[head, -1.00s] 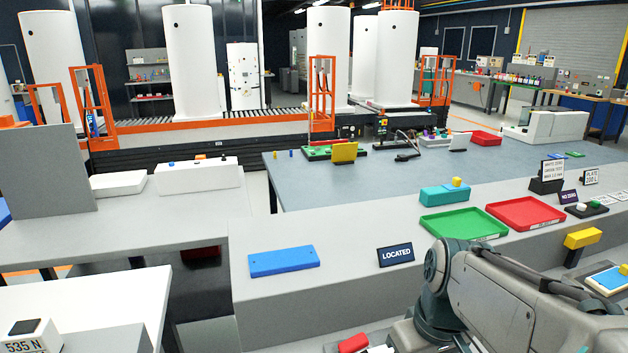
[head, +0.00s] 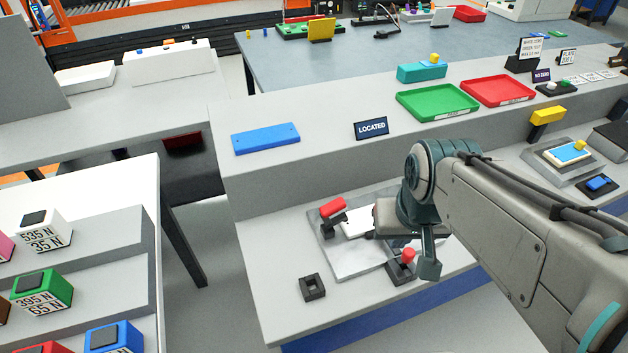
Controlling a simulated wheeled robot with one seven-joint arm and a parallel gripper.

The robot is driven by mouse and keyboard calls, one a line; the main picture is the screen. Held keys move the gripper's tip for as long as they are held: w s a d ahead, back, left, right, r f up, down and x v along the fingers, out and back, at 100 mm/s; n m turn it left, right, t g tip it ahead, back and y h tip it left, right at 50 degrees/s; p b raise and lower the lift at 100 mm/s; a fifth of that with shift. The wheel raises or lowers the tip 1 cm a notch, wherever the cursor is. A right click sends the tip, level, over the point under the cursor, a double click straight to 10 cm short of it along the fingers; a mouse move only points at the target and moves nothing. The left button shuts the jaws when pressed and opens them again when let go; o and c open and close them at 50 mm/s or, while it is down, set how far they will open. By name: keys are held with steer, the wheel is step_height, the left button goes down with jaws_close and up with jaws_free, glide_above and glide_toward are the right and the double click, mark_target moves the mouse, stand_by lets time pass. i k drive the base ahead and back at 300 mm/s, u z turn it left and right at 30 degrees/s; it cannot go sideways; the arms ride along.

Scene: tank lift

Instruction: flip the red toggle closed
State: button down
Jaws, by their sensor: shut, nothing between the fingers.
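The red toggle's handle (head: 332,207) shows in the head view at the back left of a light grey plate (head: 362,262) on the lower bench. It sits on a dark bracket and appears tilted up. A white piece lies beside it on the plate. My gripper (head: 372,236) is over the back right of the plate, right of the red handle and apart from it. It is shut and empty; my wrist partly hides it, and its fingertips are hard to make out. A second red knob (head: 408,255) stands on a dark base at the plate's front right, close to my wrist.
A dark square socket block (head: 312,287) lies left of the plate. The raised shelf behind holds a blue block (head: 265,138), a LOCATED sign (head: 371,128), a green tray (head: 437,103) and a red tray (head: 497,91).

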mark_target(331, 208)
steer(key=z, duration=0.5)
steer(key=k, duration=1.2)
steer(key=u, duration=0.15)
steer(key=i, duration=0.65)
steer(key=u, duration=1.2)
steer(key=i, duration=0.65)
steer(key=u, duration=0.25)
